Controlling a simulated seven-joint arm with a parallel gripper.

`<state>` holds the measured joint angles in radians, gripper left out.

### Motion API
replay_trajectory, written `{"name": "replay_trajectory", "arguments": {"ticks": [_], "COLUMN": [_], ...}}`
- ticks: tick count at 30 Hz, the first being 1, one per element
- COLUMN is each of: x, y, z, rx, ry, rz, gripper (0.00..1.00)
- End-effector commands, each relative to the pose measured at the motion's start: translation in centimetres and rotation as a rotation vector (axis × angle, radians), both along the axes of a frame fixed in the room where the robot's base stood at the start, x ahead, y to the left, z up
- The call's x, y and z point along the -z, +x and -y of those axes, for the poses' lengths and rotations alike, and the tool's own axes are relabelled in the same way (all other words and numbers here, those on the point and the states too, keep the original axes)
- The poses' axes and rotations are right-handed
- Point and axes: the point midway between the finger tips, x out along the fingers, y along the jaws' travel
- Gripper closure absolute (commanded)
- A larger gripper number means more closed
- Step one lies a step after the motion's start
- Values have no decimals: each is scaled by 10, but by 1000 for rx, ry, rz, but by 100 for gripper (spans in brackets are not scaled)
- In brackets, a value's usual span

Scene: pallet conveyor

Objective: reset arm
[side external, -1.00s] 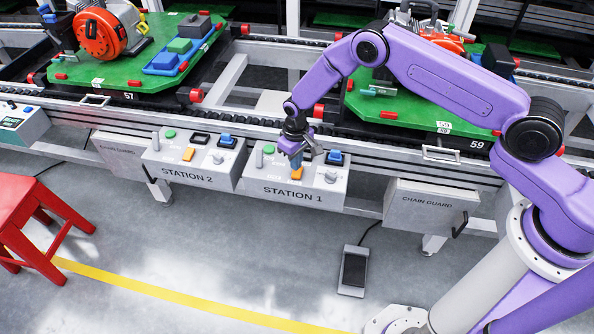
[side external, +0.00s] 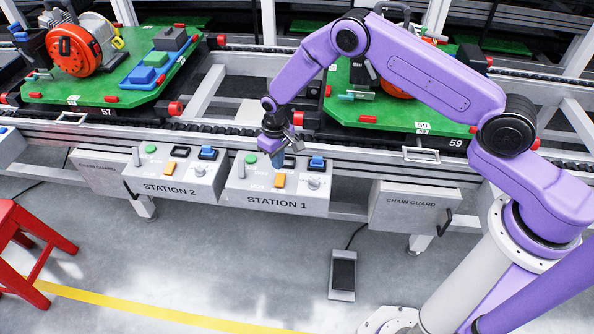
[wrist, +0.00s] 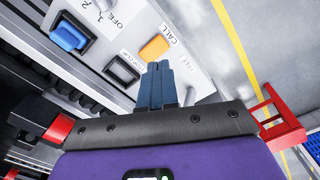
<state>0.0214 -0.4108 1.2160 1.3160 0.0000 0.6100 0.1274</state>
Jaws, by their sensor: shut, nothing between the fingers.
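The grey STATION 1 control box (side external: 290,206) is fixed to the conveyor's front rail. My gripper (side external: 278,164) is above this box, with its blue fingers shut and empty. An orange button (side external: 279,181) shows just below the fingertips in the side view, with a small gap. In the wrist view the shut fingers (wrist: 161,82) are together, and the orange button (wrist: 154,48), labelled CALL, lies just beyond their tips. A blue rocker switch (wrist: 70,35) and a black-framed part (wrist: 122,68) are to the left there.
The STATION 2 box (side external: 165,194) stands to the left, a chain guard (side external: 415,208) to the right. Green pallets (side external: 100,94) with orange-red machines sit on the conveyor behind. A red stool (side external: 30,240) and a foot pedal (side external: 342,273) are on the floor.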

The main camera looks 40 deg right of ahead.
Motion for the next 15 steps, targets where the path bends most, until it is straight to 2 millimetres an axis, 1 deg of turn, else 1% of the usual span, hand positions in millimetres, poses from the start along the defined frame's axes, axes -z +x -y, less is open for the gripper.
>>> {"name": "replay_trajectory", "arguments": {"ticks": [2, 4, 5, 7, 8, 11, 12, 14, 15], "x": [0, -5, -8, -22, -30, -63, -77, -99, -112], "y": [0, -1, -2, -6, -10, -27, -35, -51, -61], "z": [0, -2, -3, -7, -9, -18, -21, -25, -26], "rx": [-1, -7, -13, -36, -48, -106, -132, -171, -197], "ry": [0, 1, 2, 3, 3, 5, 5, 6, 7], "rz": [0, 2, 4, 6, 6, 10, 11, 12, 13], "gripper": [100, 100, 100, 100, 100, 100, 100, 100, 100]}}
